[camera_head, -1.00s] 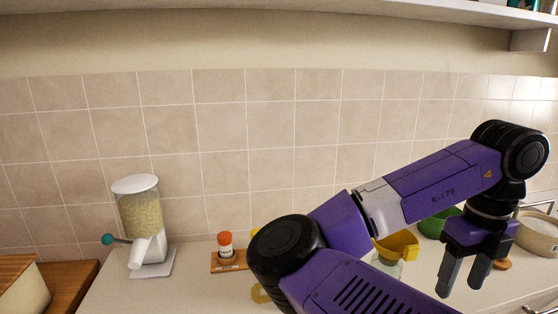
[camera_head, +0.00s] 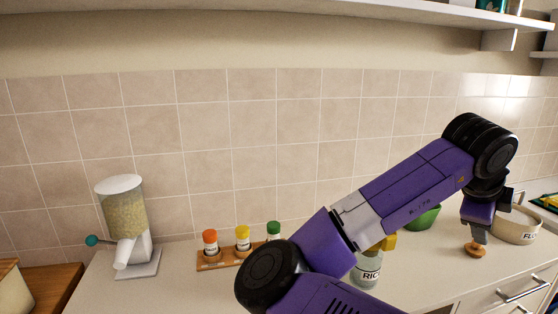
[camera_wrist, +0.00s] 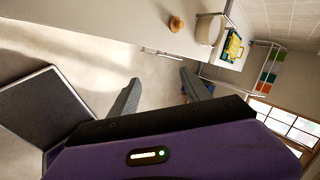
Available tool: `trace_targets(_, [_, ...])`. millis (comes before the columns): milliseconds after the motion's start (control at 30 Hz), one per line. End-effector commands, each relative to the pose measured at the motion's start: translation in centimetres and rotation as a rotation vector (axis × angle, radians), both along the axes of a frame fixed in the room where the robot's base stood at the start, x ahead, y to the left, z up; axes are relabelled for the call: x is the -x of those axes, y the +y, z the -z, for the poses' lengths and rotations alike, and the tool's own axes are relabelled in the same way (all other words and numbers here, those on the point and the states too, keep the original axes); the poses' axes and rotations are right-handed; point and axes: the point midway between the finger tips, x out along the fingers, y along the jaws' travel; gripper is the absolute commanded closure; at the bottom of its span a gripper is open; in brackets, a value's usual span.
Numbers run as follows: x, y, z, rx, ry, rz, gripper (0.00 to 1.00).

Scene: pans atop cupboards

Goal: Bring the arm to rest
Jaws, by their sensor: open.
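My purple arm reaches across the right half of the head view, over the counter. My gripper (camera_head: 478,232) hangs down at the right end of the arm, beside the pot labelled FLO. In the wrist view my gripper (camera_wrist: 160,88) shows two grey fingers spread apart with nothing between them. The floor and a drawer handle lie beyond the fingers. In the head view the fingers are seen nearly edge-on, in front of or just above a small wooden knob-like thing (camera_head: 476,250).
The white counter (camera_head: 200,290) holds a grain dispenser (camera_head: 125,220), a spice rack (camera_head: 215,262), a jar labelled RIC (camera_head: 367,270), a green bowl (camera_head: 423,217) and the FLO pot (camera_head: 518,228). A shelf (camera_head: 400,12) runs above. Drawers (camera_head: 510,292) are at lower right.

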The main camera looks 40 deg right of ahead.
Motion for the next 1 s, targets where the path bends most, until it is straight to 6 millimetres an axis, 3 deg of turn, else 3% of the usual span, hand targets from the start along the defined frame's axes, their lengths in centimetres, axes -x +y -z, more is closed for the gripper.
trace_targets(100, [0.2, -2.5, -3.1, 0.189, 0.163, -0.095, 0.44])
trace_targets(233, [-0.8, -4.3, -7.4, 0.416, 0.371, -0.209, 0.44])
trace_targets(333, [-2.7, -4.5, -10.8, 0.595, 0.543, -0.302, 0.44])
trace_targets(467, [-6.3, -3.3, -14.1, 0.810, 0.746, -0.417, 0.44])
trace_targets(600, [-10.9, -0.3, -15.9, 1.024, 0.928, -0.541, 0.44])
trace_targets(733, [-15.0, 3.5, -15.9, 1.209, 1.062, -0.655, 0.44])
trace_targets(867, [-18.6, 8.1, -14.3, 1.380, 1.159, -0.773, 0.44])
trace_targets(1000, [-21.5, 13.4, -11.3, 1.549, 1.220, -0.904, 0.44])
